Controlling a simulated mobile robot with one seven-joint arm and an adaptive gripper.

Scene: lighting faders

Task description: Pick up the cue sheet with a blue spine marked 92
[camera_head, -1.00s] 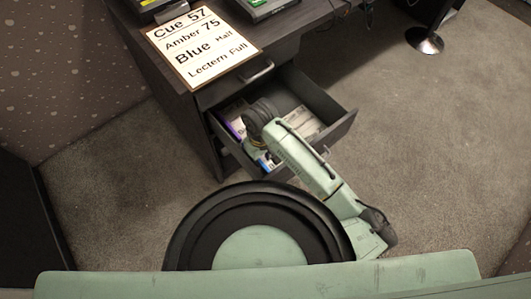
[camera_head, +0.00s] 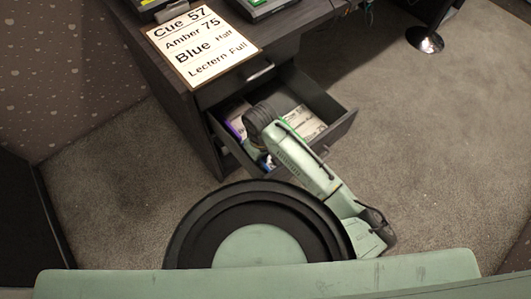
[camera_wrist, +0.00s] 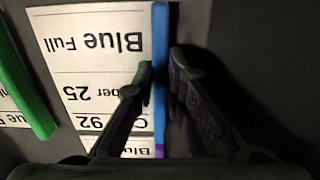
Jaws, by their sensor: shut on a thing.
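The cue sheet with a blue spine (camera_wrist: 160,45) fills the left-middle of the wrist view. Its white face (camera_wrist: 85,60) reads upside down "92", "25" and "Blue Full". My gripper (camera_wrist: 163,78) has one finger on each side of the blue spine and is shut on it. The left finger covers part of the white face. In the head view my arm reaches into the open drawer, and my gripper's fingers are largely hidden there. Whether the sheet is clear of the drawer floor cannot be told.
The open drawer (camera_head: 341,128) holds other sheets, one with a purple spine (camera_head: 236,128). A green-spined sheet (camera_wrist: 25,85) lies left in the wrist view. The desk above carries a large cue card (camera_head: 203,47). Carpet right of the drawer is clear.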

